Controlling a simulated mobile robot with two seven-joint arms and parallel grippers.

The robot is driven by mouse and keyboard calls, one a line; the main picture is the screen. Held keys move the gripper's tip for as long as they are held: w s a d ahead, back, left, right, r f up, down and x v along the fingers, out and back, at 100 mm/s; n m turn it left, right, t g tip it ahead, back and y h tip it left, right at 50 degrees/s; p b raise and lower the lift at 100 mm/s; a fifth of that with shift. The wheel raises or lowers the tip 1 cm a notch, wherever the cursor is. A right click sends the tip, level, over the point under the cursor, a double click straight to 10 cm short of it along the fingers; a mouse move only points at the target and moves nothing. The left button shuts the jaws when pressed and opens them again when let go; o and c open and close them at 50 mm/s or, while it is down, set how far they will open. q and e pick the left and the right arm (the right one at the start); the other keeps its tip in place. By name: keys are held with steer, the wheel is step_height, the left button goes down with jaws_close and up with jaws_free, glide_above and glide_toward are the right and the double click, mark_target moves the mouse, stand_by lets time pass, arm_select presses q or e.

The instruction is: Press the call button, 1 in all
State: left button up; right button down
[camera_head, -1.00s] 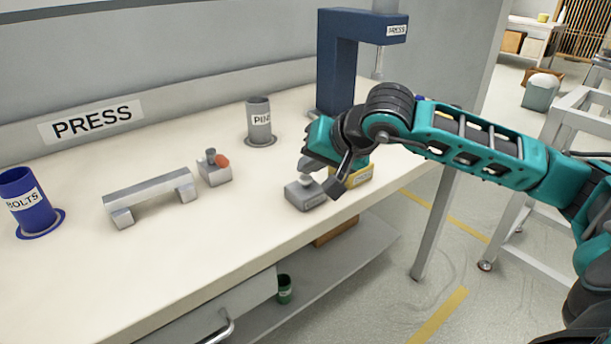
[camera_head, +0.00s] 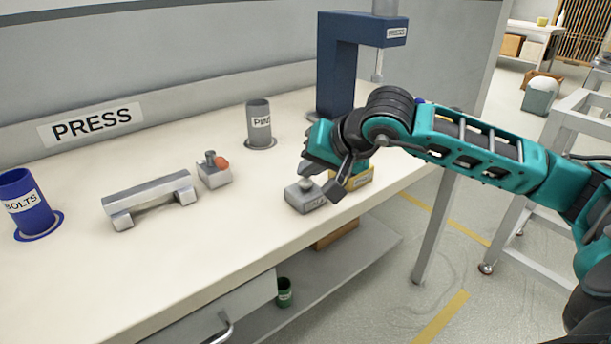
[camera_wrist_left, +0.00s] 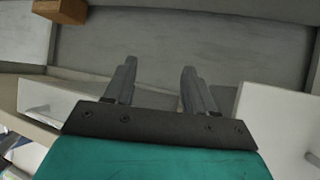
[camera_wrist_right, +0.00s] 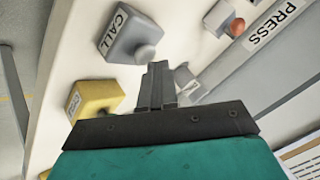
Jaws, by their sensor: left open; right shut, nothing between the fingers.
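The call button is a small grey box (camera_head: 305,196) with a pale round knob, near the front edge of the bench. In the right wrist view the box reads CALL (camera_wrist_right: 120,28) and its knob (camera_wrist_right: 146,53) sticks up. My right gripper (camera_head: 308,170) is shut and empty, its tips just above the knob in the head view. The tips also show beside the knob in the right wrist view (camera_wrist_right: 158,68); a small gap seems to separate them. My left gripper (camera_wrist_left: 158,62) is open and empty, seen only in its own wrist view.
A yellow labelled box (camera_head: 358,178) stands right beside the call box. A blue press (camera_head: 336,70), a grey pins cup (camera_head: 259,122), a small box with a red knob (camera_head: 214,172), a grey bar fixture (camera_head: 150,198) and a blue bolts cup (camera_head: 28,200) stand on the bench (camera_head: 120,270).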

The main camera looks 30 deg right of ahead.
mark_target(311, 183)
steer(key=shift+r+p, duration=0.4)
steer(key=shift+r, duration=0.5)
step_height(311, 183, up, 5)
steer(key=p, duration=0.3)
stand_by(0.6)
steer(key=shift+s, duration=0.1)
